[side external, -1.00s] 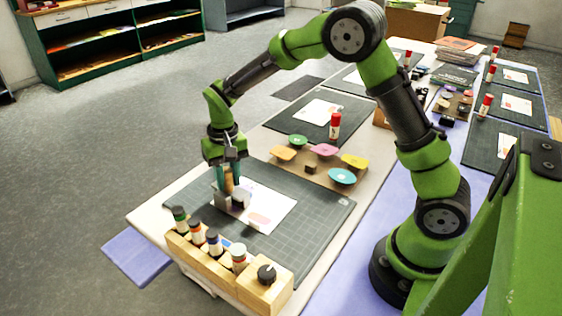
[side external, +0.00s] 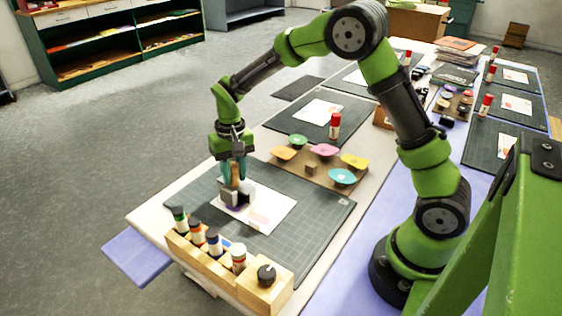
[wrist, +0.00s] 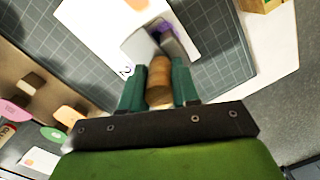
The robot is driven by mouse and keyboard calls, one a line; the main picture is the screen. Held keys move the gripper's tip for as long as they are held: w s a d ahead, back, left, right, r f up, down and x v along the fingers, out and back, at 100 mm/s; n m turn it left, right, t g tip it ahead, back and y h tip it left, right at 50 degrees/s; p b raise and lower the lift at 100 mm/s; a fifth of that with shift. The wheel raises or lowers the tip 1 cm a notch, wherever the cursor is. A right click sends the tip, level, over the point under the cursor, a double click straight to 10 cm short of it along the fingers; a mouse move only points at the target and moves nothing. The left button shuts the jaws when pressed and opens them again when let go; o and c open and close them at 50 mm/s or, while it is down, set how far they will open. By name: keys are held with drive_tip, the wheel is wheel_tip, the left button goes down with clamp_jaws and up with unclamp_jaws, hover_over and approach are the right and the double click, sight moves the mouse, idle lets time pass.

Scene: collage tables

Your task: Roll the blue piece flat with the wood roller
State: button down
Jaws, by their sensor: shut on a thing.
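My gripper (side external: 232,170) is shut on the wooden handle of the roller (side external: 236,174) and holds it upright, head down, over the white paper sheet (side external: 272,206). In the wrist view, my gripper (wrist: 159,92) has its teal fingers on both sides of the tan wood handle (wrist: 159,78). The roller's grey head is at the paper; I cannot tell whether it touches. A purple-blue patch (wrist: 158,27) shows at the head in the wrist view; I cannot tell whether it is the blue piece or part of the roller. No other blue piece is clear on the sheet.
A pale pink piece (side external: 258,217) lies on the sheet, on a dark cutting mat (side external: 315,220). A wood rack (side external: 212,267) with several bottles stands at the near edge. Behind the mat is a brown board (side external: 312,172) with coloured dishes. The mat's right side is clear.

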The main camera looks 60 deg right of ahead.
drive_tip(key=shift+r, duration=3.55)
